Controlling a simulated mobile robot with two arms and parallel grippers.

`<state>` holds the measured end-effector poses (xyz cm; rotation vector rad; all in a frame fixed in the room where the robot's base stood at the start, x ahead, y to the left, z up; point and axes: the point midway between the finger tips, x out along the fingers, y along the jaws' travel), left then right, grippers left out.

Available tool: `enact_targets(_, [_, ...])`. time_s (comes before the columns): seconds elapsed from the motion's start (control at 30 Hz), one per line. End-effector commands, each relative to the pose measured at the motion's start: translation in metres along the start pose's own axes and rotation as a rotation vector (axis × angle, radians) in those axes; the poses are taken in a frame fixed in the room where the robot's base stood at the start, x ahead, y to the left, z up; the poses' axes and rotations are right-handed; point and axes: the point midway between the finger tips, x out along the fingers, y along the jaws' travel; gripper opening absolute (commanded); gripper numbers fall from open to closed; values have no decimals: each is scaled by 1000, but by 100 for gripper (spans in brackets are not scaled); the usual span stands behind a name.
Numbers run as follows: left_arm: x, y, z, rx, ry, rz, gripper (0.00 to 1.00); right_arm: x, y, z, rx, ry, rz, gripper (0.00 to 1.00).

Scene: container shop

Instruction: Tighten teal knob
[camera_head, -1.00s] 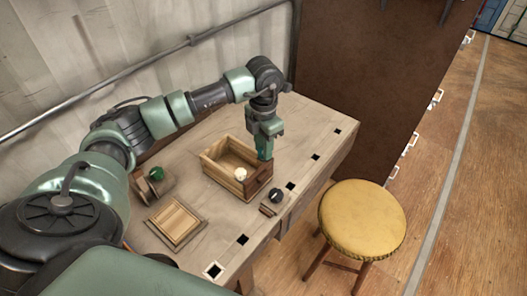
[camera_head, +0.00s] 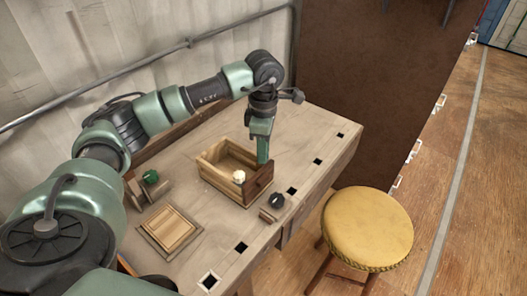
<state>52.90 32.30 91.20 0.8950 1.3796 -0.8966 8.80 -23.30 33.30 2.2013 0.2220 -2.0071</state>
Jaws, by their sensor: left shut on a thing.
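The teal-green knob (camera_head: 151,177) sits on a small wooden block at the left of the workbench, next to my left arm. My left gripper (camera_head: 262,160) points down at the right side of an open wooden box (camera_head: 215,178), well to the right of the knob. It is shut on the box's dark end wall, as far as I can tell; its fingertips are partly hidden. A small cream piece (camera_head: 239,177) shows at the box's near side. My right gripper is not in view.
A black knob (camera_head: 277,200) on a small wooden base is close in front of the box. A framed wooden panel (camera_head: 170,229) lies at the bench's left. A yellow stool (camera_head: 368,228) stands by the front edge. A brown cabinet (camera_head: 365,85) is behind.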

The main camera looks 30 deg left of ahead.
Motion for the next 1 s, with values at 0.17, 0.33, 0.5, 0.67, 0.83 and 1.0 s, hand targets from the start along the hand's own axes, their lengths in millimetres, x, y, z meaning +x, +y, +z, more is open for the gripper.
enact_targets(0.17, [-1, 1, 0, 45, -1, 3, 0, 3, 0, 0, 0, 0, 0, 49])
enact_targets(0.33, [-2, 1, 0, 60, -2, 3, 0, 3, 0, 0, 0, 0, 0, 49])
enact_targets(0.5, [-2, 1, 0, 62, -2, 3, 0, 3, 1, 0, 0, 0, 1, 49])
enact_targets(0.67, [-2, 1, 0, 61, -2, 3, 0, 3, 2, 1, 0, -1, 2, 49])
enact_targets(0.83, [-1, 0, 0, 61, -1, 2, 49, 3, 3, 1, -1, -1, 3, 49])
enact_targets(1.0, [-1, 0, 0, 61, -1, 1, 49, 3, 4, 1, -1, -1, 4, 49])
